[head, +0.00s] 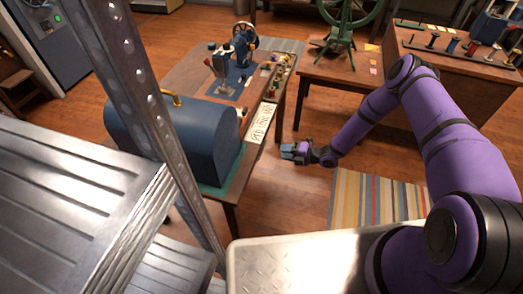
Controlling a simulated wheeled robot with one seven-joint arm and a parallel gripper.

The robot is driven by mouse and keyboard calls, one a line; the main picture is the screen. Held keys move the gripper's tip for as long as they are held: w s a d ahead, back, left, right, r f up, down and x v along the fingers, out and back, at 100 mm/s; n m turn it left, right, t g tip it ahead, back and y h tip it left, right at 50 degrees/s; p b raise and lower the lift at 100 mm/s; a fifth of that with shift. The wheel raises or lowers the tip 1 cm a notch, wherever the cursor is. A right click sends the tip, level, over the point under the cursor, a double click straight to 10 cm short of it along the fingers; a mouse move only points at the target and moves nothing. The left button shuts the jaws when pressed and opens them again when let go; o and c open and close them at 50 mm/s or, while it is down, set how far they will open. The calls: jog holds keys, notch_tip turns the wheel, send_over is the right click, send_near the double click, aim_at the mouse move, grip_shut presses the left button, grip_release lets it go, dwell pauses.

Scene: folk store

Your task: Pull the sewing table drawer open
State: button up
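The wooden sewing table (190,77) stands left of centre with a sewing machine (221,70) on its top. The table's right side faces my arm, but I cannot make out a drawer front or handle there. My gripper (286,151) is just right of this side, apart from it in the picture, with its fingers pointing left. It is too small to tell whether its fingers are open or shut. I see nothing clearly held.
A blue domed case (185,135) covers the table's near end. A lettered cream strip (262,123) lies along its right edge. A metal rack (70,190) blocks the lower left. A striped rug (375,198) lies on open floor. Another table (340,69) stands behind.

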jog(key=x, duration=1)
jog(key=shift+w+a+f, duration=0.1)
jog(key=shift+a+f, duration=0.05)
jog(key=shift+a, duration=0.2)
grip_shut()
